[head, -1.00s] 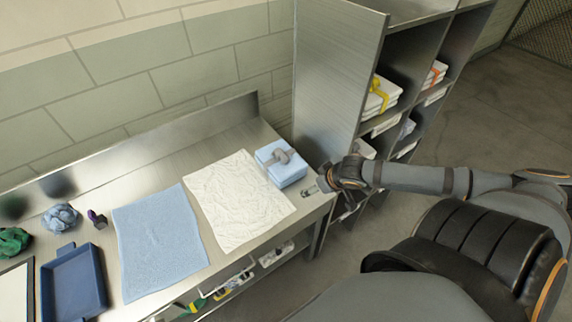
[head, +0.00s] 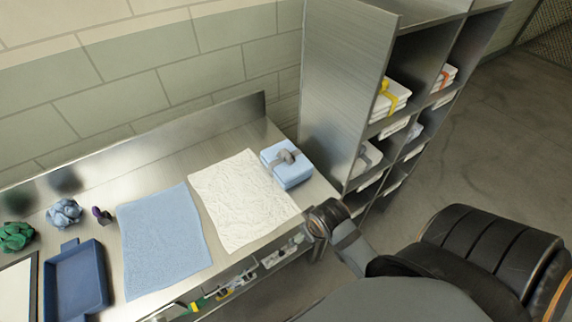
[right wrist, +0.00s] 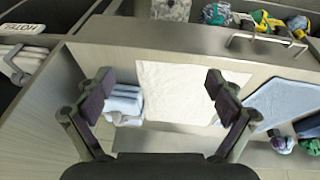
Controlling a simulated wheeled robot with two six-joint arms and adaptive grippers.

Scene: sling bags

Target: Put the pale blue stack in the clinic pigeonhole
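The pale blue stack (head: 286,168) is folded cloth tied with a grey band. It sits at the right end of the steel bench. The right wrist view shows the pale blue stack (right wrist: 123,101) beside the left-hand finger. My right gripper (right wrist: 160,84) is open and empty, its fingers spread wide. In the head view its wrist is by the bench's front right edge, in front of the stack and apart from it. The steel pigeonhole unit (head: 345,85) stands right of the bench. I cannot read a clinic label. My left gripper is not in view.
A white towel (head: 240,200) and a blue towel (head: 160,240) lie on the bench. Left are a dark blue tray (head: 75,282) and crumpled cloths. White stacks with yellow (head: 390,100) and orange bands fill some pigeonholes. A HOTEL label (right wrist: 18,30) shows at left.

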